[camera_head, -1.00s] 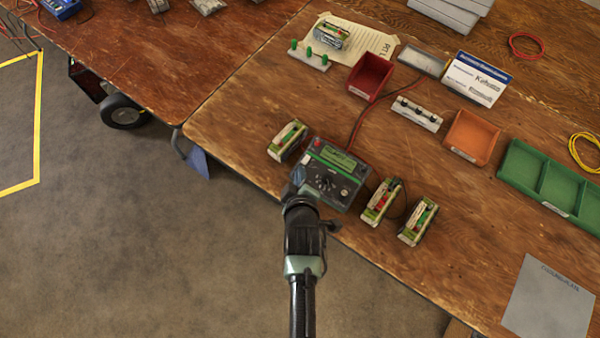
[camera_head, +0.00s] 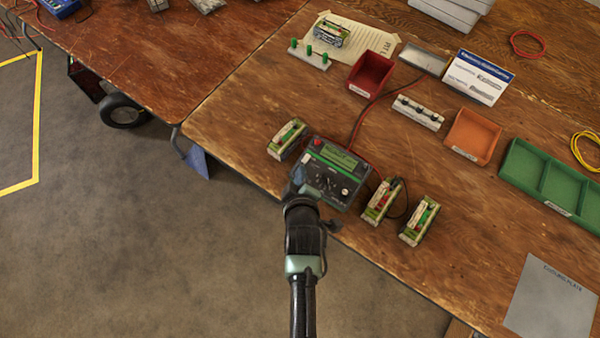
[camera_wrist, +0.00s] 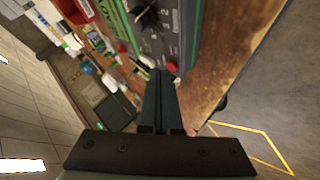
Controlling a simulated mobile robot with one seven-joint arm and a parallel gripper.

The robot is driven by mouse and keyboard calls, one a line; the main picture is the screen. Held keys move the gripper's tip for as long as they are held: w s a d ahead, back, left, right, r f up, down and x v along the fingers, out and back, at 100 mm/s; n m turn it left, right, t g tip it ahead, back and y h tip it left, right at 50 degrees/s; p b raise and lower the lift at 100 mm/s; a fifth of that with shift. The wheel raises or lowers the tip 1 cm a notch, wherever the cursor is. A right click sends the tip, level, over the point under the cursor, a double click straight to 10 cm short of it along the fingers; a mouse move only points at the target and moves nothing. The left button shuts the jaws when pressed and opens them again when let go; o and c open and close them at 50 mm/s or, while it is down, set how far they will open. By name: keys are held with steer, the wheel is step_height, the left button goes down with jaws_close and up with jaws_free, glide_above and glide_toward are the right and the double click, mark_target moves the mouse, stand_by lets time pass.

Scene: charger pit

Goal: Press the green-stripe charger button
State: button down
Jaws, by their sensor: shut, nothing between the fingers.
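The green-stripe charger (camera_head: 340,166) is a dark grey box with a lit green display, a green stripe, a dark knob and red round parts. It stands near the table's front edge. The wrist view shows its front panel (camera_wrist: 172,42) close up, with a red button (camera_wrist: 173,66) just beside my fingertips. My gripper (camera_head: 297,176) is at the charger's near left corner and hides part of it. In the wrist view my gripper (camera_wrist: 160,74) is shut and empty, its tips at the panel's near end. I cannot tell whether they touch.
A battery pack (camera_head: 288,139) stands left of the charger, and two more (camera_head: 382,201) (camera_head: 419,221) stand to its right. Cables run beside it. A red bin (camera_head: 370,72), an orange bin (camera_head: 472,135) and a green bin (camera_head: 553,178) lie farther off. The front right tabletop is mostly clear.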

steer(key=shift+f+b, duration=0.35)
steer(key=shift+f, duration=0.05)
stand_by(0.6)
steer(key=shift+r, duration=0.1)
steer(key=shift+r+p, duration=0.7)
steer(key=shift+p, duration=0.1)
steer(key=r+p, duration=0.3)
steer(key=s+r+p, duration=0.1)
steer(key=r, duration=0.1)
steer(key=shift+a+p, duration=0.3)
steer(key=shift+p, duration=0.1)
steer(key=shift+w, duration=0.15)
stand_by(0.5)
